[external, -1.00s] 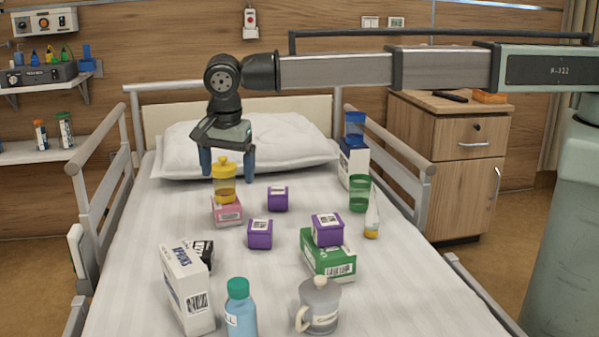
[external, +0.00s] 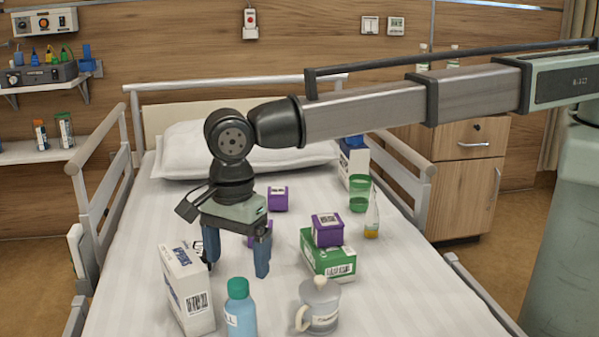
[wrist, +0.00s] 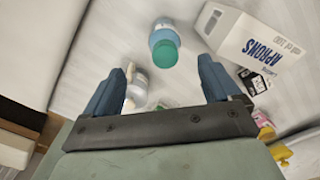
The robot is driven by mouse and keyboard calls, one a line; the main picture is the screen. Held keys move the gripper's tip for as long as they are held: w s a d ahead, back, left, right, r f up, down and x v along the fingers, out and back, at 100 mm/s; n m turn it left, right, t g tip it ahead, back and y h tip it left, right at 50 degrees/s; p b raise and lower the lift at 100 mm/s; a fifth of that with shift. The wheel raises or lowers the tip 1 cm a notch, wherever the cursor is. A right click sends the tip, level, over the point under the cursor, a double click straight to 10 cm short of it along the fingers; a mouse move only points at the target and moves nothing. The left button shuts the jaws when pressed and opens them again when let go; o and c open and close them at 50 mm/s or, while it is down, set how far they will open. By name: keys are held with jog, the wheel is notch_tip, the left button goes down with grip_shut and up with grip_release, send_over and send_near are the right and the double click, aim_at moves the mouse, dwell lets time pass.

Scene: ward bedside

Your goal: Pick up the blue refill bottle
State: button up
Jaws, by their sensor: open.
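The blue refill bottle (external: 240,312), light blue with a teal cap and a white label, stands upright on the near part of the bed. My gripper (external: 235,267) is open and empty, pointing down, above and behind the bottle. In the wrist view the bottle (wrist: 161,30) lies beyond the fingertips, its cap facing the camera, roughly in line with the gap between the fingers (wrist: 160,70). The bottle is apart from both fingers.
A white APRONS box (external: 187,290) stands close left of the bottle, a grey lidded mug (external: 319,304) to its right. A green box (external: 328,258) carries a purple box (external: 327,230). My gripper hides the yellow-lidded jar in the external view. Bed rails (external: 103,190) flank the bed.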

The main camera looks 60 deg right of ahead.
aim_at(238, 283)
notch_tip(238, 283, down, 4)
jog(key=shift+f, duration=0.1)
jog(key=shift+w+d+f, duration=0.15)
jog(key=shift+w+f, duration=0.05)
jog(key=shift+f, duration=1.1)
jog(key=shift+w+d+f, duration=0.1)
jog(key=shift+w+f, duration=0.05)
jog(key=shift+f, duration=1.1)
grip_shut()
